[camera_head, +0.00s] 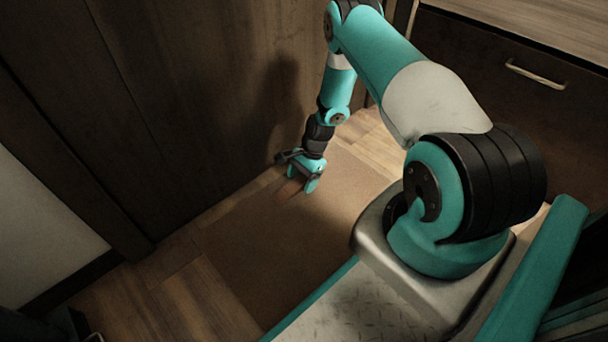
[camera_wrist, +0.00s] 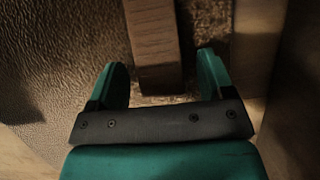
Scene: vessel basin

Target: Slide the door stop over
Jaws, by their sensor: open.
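The door stop (camera_wrist: 153,38) is a brown, wood-like block. In the wrist view it runs from the top edge down between my fingers, with its near end between the two fingertips. My gripper (camera_wrist: 165,75) is open, with one teal finger on each side of the block and a visible gap to each. In the head view my gripper (camera_head: 300,184) points down close to the floor near the dark door, and a small part of the door stop (camera_head: 290,190) shows at the fingers.
A brown mat (camera_head: 265,245) lies on the wooden floor below my arm. The tall dark wooden door (camera_head: 190,90) stands behind my gripper. A drawer cabinet (camera_head: 530,95) with a metal handle is at the right. A pale wall (camera_head: 40,230) is at the left.

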